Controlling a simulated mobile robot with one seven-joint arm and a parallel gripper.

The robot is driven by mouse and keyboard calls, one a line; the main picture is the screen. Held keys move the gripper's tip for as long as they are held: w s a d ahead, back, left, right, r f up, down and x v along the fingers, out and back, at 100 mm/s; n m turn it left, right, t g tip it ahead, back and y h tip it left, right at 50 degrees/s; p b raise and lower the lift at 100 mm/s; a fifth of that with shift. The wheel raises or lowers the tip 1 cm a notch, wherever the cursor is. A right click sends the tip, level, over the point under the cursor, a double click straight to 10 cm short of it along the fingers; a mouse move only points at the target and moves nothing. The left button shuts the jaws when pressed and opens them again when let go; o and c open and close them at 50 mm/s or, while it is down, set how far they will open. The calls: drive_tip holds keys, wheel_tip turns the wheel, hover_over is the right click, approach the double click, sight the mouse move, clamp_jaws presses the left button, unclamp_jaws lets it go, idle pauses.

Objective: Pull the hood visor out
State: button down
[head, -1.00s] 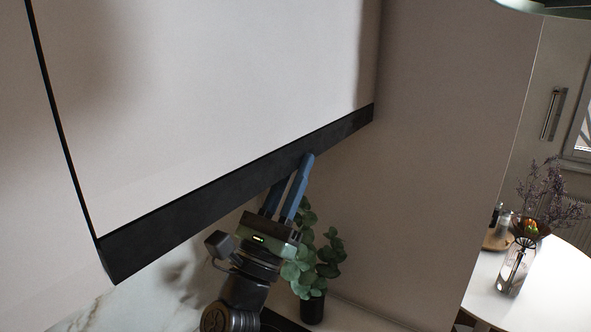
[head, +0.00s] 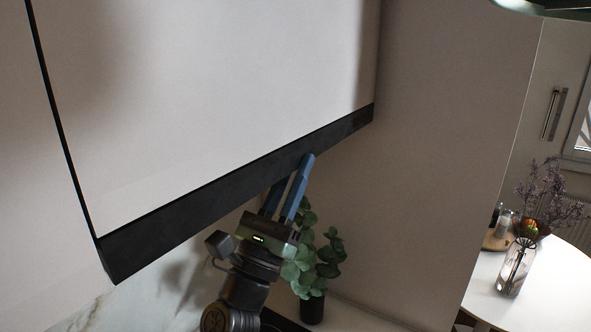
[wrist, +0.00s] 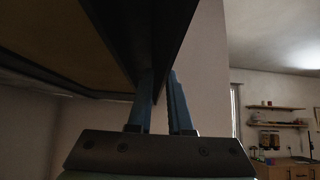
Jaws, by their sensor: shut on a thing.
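The hood visor (head: 190,212) is a long black strip along the bottom edge of the white cabinet front in the head view. It also shows in the wrist view (wrist: 150,35) as a dark bar running down to my fingers. My gripper (head: 293,170) reaches up from below to the visor's right half. Its blue fingers are shut on the visor's lower edge, one finger in front and the other behind it. The rear fingertip is hidden behind the visor in the head view. In the wrist view my gripper (wrist: 160,90) has a finger on each side of the bar.
A potted plant (head: 312,265) stands on the counter just right of my gripper. A wall panel (head: 440,130) lies right of the visor. A white round table (head: 545,290) with a glass vase (head: 515,268) is at the far right.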

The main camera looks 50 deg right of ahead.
drive_tip(key=shift+s, duration=0.1)
drive_tip(key=s+d+b, duration=0.1)
drive_tip(key=s+b, duration=0.2)
drive_tip(key=s, duration=1.2)
drive_tip(key=shift+d+b, duration=0.15)
drive_tip(key=shift+b, duration=0.25)
drive_tip(key=c, duration=0.8)
unclamp_jaws()
drive_tip(key=shift+c, duration=0.2)
drive_tip(key=shift+w+f, duration=0.1)
